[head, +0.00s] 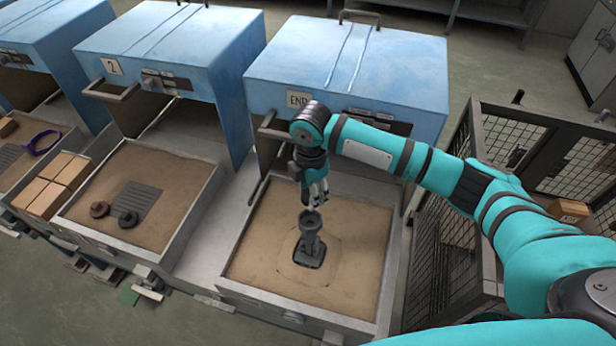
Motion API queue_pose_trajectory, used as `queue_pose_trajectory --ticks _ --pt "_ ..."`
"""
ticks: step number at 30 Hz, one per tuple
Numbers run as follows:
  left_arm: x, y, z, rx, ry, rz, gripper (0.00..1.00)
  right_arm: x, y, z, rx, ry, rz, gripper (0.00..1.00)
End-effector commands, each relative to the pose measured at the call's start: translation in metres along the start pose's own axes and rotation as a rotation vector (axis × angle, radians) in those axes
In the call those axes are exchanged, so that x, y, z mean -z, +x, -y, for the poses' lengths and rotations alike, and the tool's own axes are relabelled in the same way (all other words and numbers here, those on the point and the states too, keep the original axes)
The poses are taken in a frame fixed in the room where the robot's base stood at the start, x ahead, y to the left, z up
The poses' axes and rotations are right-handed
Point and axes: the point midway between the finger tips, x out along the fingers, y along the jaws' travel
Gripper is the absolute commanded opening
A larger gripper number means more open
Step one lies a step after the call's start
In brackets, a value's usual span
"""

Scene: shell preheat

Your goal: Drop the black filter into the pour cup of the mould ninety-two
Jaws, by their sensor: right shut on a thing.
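A dark grey mould (311,247) stands upright in the sand bed in front of the right-hand blue oven. Its round pour cup (311,220) is at the top, opening upward. No number can be read on the mould. My right gripper (315,202) points down right above the pour cup, its fingertips close to the rim. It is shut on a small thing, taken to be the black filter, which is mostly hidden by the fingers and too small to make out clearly. My left gripper is not in view.
The right-hand blue oven (345,75) stands just behind my right gripper. The middle sand tray (165,160) holds a grate (135,199), a reddish ring (99,209) and a dark ring (128,220). Bricks (62,170) lie further left. A mesh cage (440,245) stands at right.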

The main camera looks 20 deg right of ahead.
Motion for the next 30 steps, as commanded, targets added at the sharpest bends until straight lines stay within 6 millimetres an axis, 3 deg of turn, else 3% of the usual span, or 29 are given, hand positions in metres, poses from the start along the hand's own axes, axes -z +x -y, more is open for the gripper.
queue_pose_trajectory --ticks 7,14,24,30 --pt "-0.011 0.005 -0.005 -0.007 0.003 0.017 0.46 0.000 0.010 0.000 0.002 -0.003 0.001 0.23" --pt "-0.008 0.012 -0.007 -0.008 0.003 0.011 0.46 0.000 0.027 0.001 0.001 -0.002 0.001 0.23" --pt "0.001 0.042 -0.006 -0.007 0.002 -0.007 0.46 0.000 0.055 0.001 0.000 -0.002 0.001 0.23" --pt "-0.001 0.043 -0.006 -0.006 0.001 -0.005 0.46 0.000 0.068 0.001 0.002 -0.001 0.000 0.23"
